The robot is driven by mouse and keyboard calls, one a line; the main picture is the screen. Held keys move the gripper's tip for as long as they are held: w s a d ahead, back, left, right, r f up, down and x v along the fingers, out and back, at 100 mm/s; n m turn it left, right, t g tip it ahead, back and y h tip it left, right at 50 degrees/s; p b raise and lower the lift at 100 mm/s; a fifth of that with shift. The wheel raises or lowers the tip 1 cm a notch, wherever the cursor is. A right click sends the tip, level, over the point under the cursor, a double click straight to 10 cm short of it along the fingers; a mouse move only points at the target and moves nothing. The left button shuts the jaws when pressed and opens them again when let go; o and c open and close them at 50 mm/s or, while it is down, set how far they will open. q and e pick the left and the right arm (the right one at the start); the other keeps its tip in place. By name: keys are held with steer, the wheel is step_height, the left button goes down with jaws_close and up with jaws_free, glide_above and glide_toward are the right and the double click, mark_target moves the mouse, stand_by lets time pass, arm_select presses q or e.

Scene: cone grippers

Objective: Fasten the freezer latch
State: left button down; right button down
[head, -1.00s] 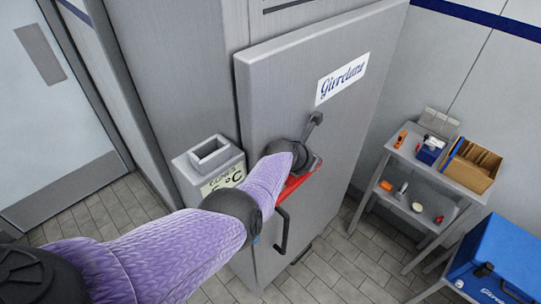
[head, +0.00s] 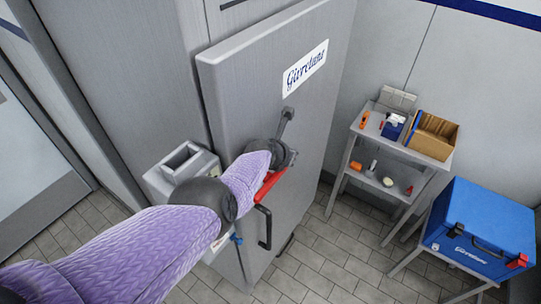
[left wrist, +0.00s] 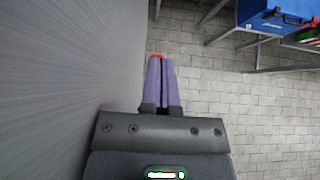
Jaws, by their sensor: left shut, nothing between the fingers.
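The freezer door (head: 225,95) is grey with a name label and fills the middle of the head view. A red bar (head: 270,185), which looks like the latch lever, lies slanted on its front beside my left wrist, partly hidden. A black handle (head: 265,226) is below it. My left arm reaches across to the door, and its wrist covers the fingers there. In the left wrist view my left gripper (left wrist: 162,60) is shut and empty, its purple fingers together. A bit of red (left wrist: 158,56) shows at their tips; I cannot tell whether they touch it. My right gripper is not in view.
A grey box (head: 182,170) hangs at the freezer's left side. A side table (head: 355,130) with small items and a cardboard box (head: 432,135) stands right. A blue case (head: 480,228) is at the lower right. Tiled floor (head: 325,250) between is clear.

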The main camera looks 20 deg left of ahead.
arm_select(q)
steer(key=r+p, duration=0.3)
steer(key=p, duration=0.1)
steer(key=r+p, duration=0.3)
steer(key=r, duration=0.1)
steer(key=shift+w+d+r+p, duration=0.2)
steer(key=shift+r+p, duration=0.1)
steer(key=shift+p, duration=0.1)
step_height(320, 180, up, 6)
steer(key=shift+s+a+r, duration=0.15)
steer(key=shift+s+a, duration=0.05)
steer(key=shift+a, duration=0.05)
